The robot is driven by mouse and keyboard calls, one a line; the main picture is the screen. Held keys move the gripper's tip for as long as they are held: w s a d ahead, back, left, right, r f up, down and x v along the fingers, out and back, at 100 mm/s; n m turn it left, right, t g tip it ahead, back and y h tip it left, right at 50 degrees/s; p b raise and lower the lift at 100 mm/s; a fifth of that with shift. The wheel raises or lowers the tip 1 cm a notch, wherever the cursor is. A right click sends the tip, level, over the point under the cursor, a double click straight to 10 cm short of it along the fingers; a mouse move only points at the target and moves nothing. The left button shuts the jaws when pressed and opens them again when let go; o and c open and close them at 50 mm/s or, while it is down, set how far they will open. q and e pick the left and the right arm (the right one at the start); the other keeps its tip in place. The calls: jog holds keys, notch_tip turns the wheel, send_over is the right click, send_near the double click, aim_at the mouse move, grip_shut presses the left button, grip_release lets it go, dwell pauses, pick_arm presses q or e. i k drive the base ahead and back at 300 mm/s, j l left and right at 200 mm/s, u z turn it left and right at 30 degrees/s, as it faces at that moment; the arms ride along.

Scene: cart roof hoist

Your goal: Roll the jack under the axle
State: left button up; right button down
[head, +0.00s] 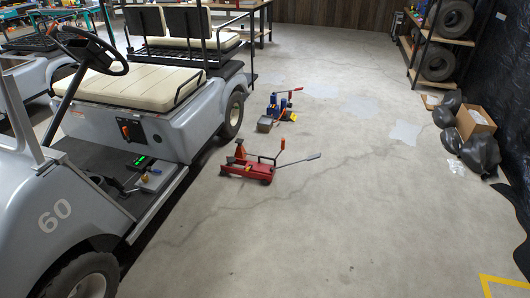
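A red floor jack (248,173) lies low on the concrete floor beside the grey golf cart (150,105), apart from its side. A thin handle (299,161) reaches from it to the right. A red upright piece, perhaps a jack stand (240,152), is at its back left. A blue device with a red lever (273,108) stands farther back; I cannot tell if it is another jack. The cart's rear wheel (233,115) and front wheel (91,279) rest on the floor. The axle is hidden under the body. Neither of my grippers is in view.
Bare floor (330,220) is open to the right and front of the red jack. Black bags (481,152) and a cardboard box (474,121) lie along the right wall. A tyre rack (440,45) stands at back right. Yellow floor tape (500,279) marks the lower right.

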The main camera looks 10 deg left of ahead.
aim_at(260, 171)
jog(key=i+u, duration=0.1)
jog(key=i, duration=0.5)
jog(key=i+l, duration=0.15)
jog(key=i, duration=0.45)
jog(key=i+u, duration=0.15)
jog(key=i, duration=0.45)
